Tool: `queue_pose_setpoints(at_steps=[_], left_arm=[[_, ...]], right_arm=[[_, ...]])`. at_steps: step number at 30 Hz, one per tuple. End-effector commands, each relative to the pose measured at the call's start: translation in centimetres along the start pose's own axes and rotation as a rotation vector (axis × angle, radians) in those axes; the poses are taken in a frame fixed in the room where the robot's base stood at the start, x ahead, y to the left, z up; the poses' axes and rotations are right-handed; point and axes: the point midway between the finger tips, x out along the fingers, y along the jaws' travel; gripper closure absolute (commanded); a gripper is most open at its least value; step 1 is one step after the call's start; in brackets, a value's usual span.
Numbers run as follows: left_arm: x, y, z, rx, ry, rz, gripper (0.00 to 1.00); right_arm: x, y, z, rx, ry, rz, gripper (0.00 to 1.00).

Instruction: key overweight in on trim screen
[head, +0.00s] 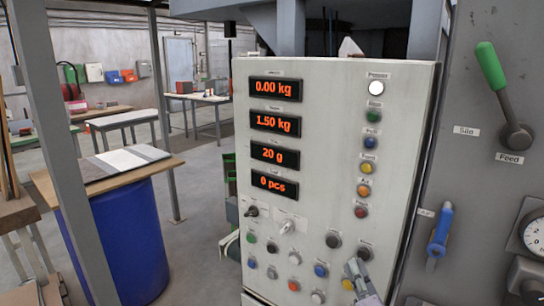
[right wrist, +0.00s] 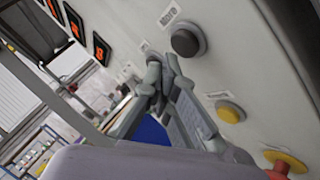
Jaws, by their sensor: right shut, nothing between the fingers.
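The control panel (head: 320,130) has a column of displays with orange digits. The third display (head: 273,153) reads 20 g; its small label is hard to read, possibly "Trim". The displays above it read 0.00 kg (head: 276,88) and 1.50 kg (head: 275,122); the one below reads 0 pcs (head: 274,184). My right gripper (head: 356,267) is shut and empty at the panel's lower right, close to a black button (head: 364,253). In the right wrist view, the closed fingertips (right wrist: 158,82) are beside a black button (right wrist: 187,42); contact cannot be told. My left gripper is not in view.
Several coloured buttons and two switches (head: 287,226) crowd the lower panel. A yellow button (right wrist: 230,112) and a red knob on yellow (right wrist: 285,164) lie near my right gripper. A green-handled lever (head: 491,66) and blue handle (head: 440,230) stand right. A blue barrel (head: 128,240) stands left.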

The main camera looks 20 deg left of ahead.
Motion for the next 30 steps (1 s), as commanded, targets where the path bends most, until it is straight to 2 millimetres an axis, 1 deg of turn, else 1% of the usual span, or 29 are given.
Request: queue_pose_setpoints(at_steps=[10, 18, 30], left_arm=[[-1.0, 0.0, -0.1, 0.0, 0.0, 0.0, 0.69], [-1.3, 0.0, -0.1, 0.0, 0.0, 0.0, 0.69], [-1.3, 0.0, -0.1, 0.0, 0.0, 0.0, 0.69]], right_arm=[[-2.1, 1.7, -1.6, 0.001, 0.002, 0.0, 1.0], [-3.9, 2.9, -2.8, 0.0, 0.001, 0.0, 1.0], [-4.2, 3.0, -3.0, -0.001, 0.0, 0.0, 1.0]])
